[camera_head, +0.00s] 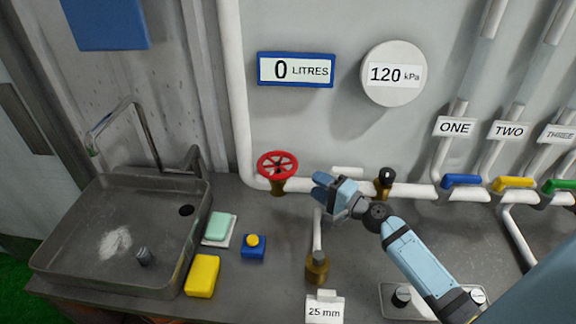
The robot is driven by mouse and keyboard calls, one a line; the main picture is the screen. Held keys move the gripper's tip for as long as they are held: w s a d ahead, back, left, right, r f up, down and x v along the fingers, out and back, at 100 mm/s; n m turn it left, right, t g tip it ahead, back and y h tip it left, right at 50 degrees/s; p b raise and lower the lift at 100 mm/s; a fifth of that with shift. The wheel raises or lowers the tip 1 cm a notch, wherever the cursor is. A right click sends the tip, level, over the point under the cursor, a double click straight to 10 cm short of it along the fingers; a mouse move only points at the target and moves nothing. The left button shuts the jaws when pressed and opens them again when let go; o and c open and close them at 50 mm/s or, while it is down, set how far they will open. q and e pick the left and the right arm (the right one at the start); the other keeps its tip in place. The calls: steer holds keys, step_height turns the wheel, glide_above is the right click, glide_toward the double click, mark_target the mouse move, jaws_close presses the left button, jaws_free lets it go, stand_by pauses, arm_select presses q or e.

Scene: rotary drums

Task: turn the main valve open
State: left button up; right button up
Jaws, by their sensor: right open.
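A red spoked handwheel (278,165) sits on a brass valve body on the white wall pipe, left of centre. I take it to be the main valve. My right gripper (320,187) reaches in from the lower right. It is open, just right of the handwheel and apart from it in the picture; nothing shows between its fingers. It covers part of the white pipe behind it. My left gripper is not in view. A display (296,70) above reads 0 LITRES, and a round gauge (393,73) reads 120 kPa.
Blue (461,180), yellow (514,183) and green (560,186) lever handles line the pipe at right. A brass fitting (317,268) hangs below my gripper. A sink (70,235), yellow sponge (202,275), green soap (219,226) and blue button box (253,248) stand left.

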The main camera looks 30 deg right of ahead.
mark_target(295, 172)
steer(key=p+x, duration=0.2)
steer(key=x, duration=0.8)
steer(key=shift+w, duration=0.2)
